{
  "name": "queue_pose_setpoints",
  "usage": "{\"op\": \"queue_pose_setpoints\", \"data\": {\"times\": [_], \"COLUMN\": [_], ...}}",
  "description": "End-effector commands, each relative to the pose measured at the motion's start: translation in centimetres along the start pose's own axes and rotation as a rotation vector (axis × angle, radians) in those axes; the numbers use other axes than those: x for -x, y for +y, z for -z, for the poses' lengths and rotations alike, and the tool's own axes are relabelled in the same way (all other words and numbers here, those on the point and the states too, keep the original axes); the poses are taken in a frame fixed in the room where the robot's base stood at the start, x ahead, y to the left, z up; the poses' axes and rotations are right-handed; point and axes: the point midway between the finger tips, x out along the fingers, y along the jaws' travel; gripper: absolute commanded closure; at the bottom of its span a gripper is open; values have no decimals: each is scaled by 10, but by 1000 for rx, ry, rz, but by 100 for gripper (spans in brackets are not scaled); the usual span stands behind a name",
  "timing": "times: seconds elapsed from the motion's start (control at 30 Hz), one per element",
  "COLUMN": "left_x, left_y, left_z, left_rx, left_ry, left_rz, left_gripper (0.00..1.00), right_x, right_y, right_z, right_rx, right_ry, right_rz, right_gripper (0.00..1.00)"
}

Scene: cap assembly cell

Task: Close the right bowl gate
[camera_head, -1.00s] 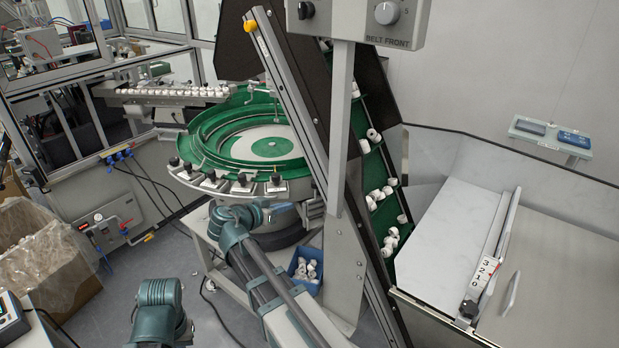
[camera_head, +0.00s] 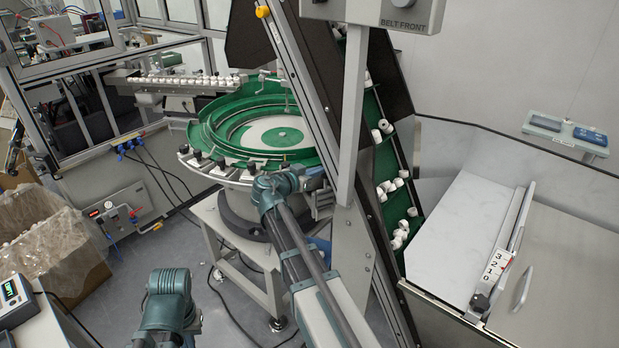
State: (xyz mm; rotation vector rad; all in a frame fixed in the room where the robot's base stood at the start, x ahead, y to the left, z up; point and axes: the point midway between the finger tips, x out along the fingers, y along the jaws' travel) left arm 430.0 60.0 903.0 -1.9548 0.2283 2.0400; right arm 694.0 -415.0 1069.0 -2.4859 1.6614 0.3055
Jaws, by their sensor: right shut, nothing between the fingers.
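The green feeder bowl (camera_head: 215,142) stands on a grey stand, with several small black-knobbed fittings (camera_head: 222,166) along its front rim. My right arm reaches up from the bottom, and its teal wrist is in front of the bowl's near right side. My right gripper (camera_head: 318,184) is shut and empty by the bowl's front right rim, small and partly lost against the machine. The right bowl gate cannot be made out clearly; the wrist and the slanted frame cover part of that side. A teal joint of my left arm shows at the lower left, but its gripper is out of view.
A slanted frame rail (camera_head: 300,75) and a grey post (camera_head: 352,120) stand close right of my right wrist. Behind them a green elevator belt (camera_head: 390,160) carries white caps. A hopper with a numbered scale (camera_head: 495,264) is at right. A cardboard box (camera_head: 60,270) stands at left.

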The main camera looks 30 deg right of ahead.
Motion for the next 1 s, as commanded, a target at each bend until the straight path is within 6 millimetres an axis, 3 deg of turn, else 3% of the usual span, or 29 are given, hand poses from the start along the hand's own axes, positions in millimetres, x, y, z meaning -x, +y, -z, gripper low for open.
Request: {"op": "queue_pose_setpoints", "data": {"times": [0.17,0.57,1.0], "left_x": [-3,-4,-38], "left_y": [0,0,4], "left_z": [0,0,2], "left_rx": [0,0,0], "left_ry": [0,0,0], "left_rz": [0,0,0], "left_gripper": [100,100,100], "right_x": [-13,-14,-22], "right_y": [0,0,0], "right_z": [0,0,-34], "right_rx": [1,1,0], "right_ry": [0,0,-1], "right_rz": [0,0,0], "right_gripper": [100,100,100]}}
